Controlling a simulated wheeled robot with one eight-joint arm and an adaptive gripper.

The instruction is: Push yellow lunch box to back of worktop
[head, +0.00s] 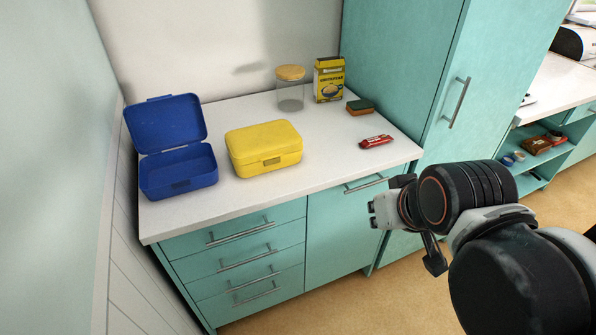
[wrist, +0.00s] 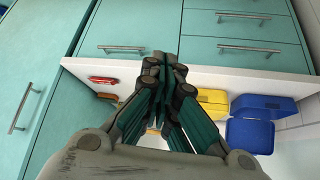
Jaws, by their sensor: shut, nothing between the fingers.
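The yellow lunch box (head: 264,147) is closed and sits on the white worktop (head: 225,190), near the middle of its front half. There is bare worktop between it and the back wall. It also shows in the wrist view (wrist: 213,97), partly hidden behind my gripper. My gripper (head: 375,212) is in front of the worktop's right part, apart from the box and to its right. In the wrist view its fingers (wrist: 166,62) are together with nothing between them.
An open blue lunch box (head: 178,165) stands left of the yellow one. A glass jar with a wooden lid (head: 290,92), a yellow carton (head: 328,80) and a sponge (head: 360,107) stand at the back right. A red packet (head: 376,141) lies near the right front. A tall teal cabinet (head: 400,70) bounds the right side.

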